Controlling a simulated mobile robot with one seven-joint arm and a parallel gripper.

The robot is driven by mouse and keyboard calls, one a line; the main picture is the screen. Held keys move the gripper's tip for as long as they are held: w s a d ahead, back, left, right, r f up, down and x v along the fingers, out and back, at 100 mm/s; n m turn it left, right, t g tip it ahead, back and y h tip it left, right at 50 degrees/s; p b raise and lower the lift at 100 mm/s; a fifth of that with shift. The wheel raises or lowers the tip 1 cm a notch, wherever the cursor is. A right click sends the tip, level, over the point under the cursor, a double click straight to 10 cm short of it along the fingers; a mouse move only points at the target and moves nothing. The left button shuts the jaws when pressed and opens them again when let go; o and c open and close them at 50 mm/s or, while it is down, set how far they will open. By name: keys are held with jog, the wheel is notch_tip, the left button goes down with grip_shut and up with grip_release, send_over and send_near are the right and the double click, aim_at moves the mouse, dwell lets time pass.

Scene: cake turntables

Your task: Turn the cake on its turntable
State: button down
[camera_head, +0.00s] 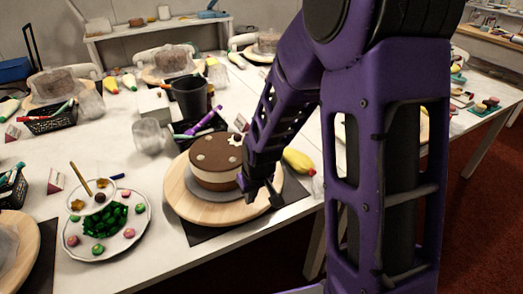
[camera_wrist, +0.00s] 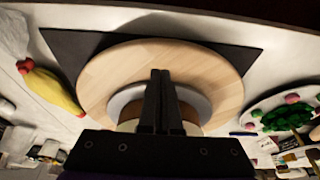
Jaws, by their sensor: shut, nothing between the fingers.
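The cake (camera_head: 214,163) has a dark brown top, a cream side and small decorations. It sits on a grey board (camera_head: 197,200) on a round wooden turntable (camera_head: 215,212) near the table's front edge. My gripper (camera_head: 274,202) is at the right side of the cake, over the turntable's right part. In the wrist view my gripper (camera_wrist: 160,75) is shut and empty, with its fingers together over the wooden turntable (camera_wrist: 110,75). The fingers hide much of the cake there. I cannot tell whether the fingertips touch the turntable.
A yellow piping bag (camera_head: 298,160) lies right of the turntable. A plate (camera_head: 133,236) with green and pink sweets stands at the left. Behind are a clear cup (camera_head: 149,137), a black bin (camera_head: 190,98) and a black basket (camera_head: 183,132). A dark mat (camera_head: 205,236) lies under the turntable.

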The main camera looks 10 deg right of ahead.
jog(key=shift+f, duration=0.1)
notch_tip(320, 180, up, 6)
jog(key=p, duration=0.4)
jog(key=shift+p, duration=0.3)
